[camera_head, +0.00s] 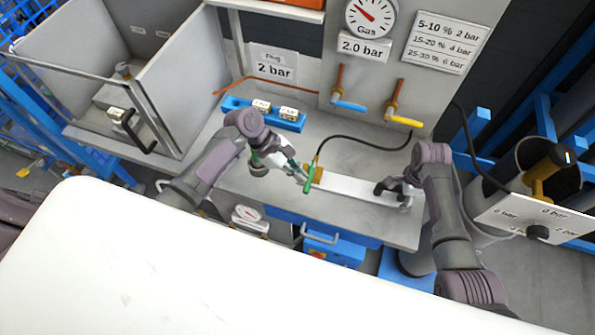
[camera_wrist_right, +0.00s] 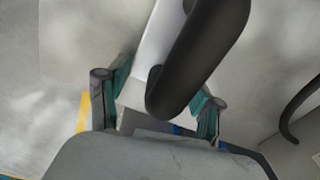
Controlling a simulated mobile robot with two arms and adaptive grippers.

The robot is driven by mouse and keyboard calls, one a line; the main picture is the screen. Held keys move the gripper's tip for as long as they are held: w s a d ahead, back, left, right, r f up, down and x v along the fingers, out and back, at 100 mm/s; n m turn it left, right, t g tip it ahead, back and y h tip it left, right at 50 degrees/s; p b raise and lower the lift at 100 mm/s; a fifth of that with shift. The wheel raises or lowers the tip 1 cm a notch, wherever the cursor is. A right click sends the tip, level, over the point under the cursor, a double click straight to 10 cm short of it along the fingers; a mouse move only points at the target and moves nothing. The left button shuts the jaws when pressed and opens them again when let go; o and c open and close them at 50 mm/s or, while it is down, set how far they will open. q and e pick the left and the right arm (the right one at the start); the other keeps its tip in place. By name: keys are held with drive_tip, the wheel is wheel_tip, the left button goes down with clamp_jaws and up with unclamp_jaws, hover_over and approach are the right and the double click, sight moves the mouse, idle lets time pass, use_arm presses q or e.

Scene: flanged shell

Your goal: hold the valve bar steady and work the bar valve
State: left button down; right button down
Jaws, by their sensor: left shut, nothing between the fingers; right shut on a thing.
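The valve bar (camera_head: 352,187) is a long pale bar lying across the grey worktop. At its left end sits a brass valve with a green handle (camera_head: 308,181). My left gripper (camera_head: 298,172) is shut and empty, close beside the green handle; I cannot tell if it touches it. My right gripper (camera_head: 392,190) is shut on the bar's right end, by a black grip. In the right wrist view its fingers (camera_wrist_right: 155,105) stand on either side of the pale bar (camera_wrist_right: 152,45), and the black grip (camera_wrist_right: 200,50) covers part of it.
A black hose (camera_head: 365,141) runs from the valve across the worktop. Blue (camera_head: 348,105) and yellow (camera_head: 404,120) taps hang behind. A blue block (camera_head: 263,113) with fittings lies at the back left. A grey open box stands left, a dial panel (camera_head: 538,215) right.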

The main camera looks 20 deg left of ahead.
use_arm(q)
drive_tip(key=shift+s+d, duration=0.25)
drive_tip(key=shift+d, duration=0.4)
use_arm(e)
drive_tip(key=shift+s+a, duration=0.1)
use_arm(q)
drive_tip(key=shift+s+d+f+n, duration=0.1)
drive_tip(key=shift+d+n, duration=0.3)
drive_tip(key=shift+d, duration=0.1)
drive_tip(key=n+t, duration=0.1)
drive_tip(key=d+n+t, duration=0.1)
drive_tip(key=shift+d+n, duration=0.3)
use_arm(e)
drive_tip(key=shift+a, duration=0.1)
use_arm(q)
drive_tip(key=w+d+n+t, duration=0.1)
drive_tip(key=d, duration=0.1)
drive_tip(key=w+d+n+t+y, duration=0.1)
drive_tip(key=w+d, duration=0.1)
drive_tip(key=shift+w+n, duration=0.1)
drive_tip(key=shift+n, duration=0.3)
drive_tip(key=shift+w+d, duration=0.1)
drive_tip(key=shift+w, duration=0.15)
drive_tip(key=shift+w+d, duration=0.1)
drive_tip(key=shift+w, duration=0.05)
use_arm(e)
drive_tip(key=shift+s+a, duration=0.1)
use_arm(q)
drive_tip(key=shift+r, duration=0.2)
